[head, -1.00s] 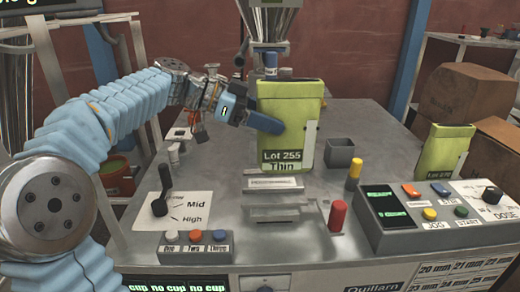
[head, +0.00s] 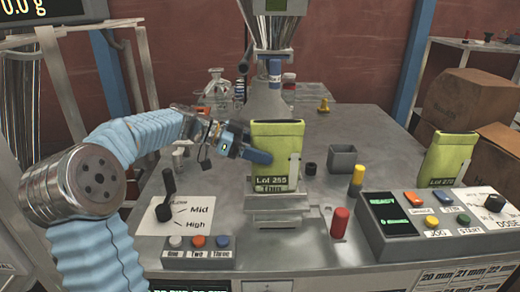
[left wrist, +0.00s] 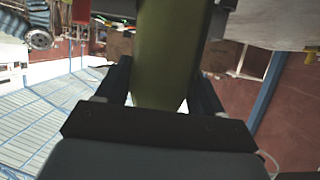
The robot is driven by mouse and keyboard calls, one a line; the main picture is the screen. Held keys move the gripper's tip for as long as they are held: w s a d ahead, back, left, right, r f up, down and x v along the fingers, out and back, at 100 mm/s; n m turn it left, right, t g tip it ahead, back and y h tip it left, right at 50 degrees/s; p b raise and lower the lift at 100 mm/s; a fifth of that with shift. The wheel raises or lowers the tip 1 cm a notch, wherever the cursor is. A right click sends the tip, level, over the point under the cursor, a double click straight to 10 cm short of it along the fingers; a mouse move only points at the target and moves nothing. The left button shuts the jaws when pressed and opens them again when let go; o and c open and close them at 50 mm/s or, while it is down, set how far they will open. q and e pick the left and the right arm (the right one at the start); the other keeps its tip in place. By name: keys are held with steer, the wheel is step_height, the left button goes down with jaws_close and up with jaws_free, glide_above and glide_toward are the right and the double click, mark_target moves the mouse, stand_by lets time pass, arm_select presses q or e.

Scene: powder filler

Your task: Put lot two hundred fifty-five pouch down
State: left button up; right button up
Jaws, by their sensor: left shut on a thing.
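The green pouch (head: 275,150) marked "Lot 255 Thin" is upright in the head view, in front of the filler's nozzle column. Its lower edge is at the metal holder (head: 275,207) on the machine top; I cannot tell whether it rests there. My left gripper (head: 258,156) is shut on the pouch, reaching in from the left. In the left wrist view the pouch (left wrist: 165,60) shows as a green band between the two dark fingers. My right gripper is in neither view.
Another green pouch, marked "Lot 270" (head: 450,160), stands at the right behind the control panel (head: 385,240). A lever (head: 167,195) is at the left.

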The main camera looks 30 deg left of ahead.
arm_select(q)
steer(key=shift+f, duration=0.1)
steer(key=shift+f+b, duration=0.1)
steer(key=shift+b, duration=0.2)
steer(key=o, duration=1)
steer(key=shift+r, duration=0.2)
steer(key=v, duration=0.7)
steer(key=shift+s+a+r, duration=0.15)
steer(key=shift+a, duration=0.05)
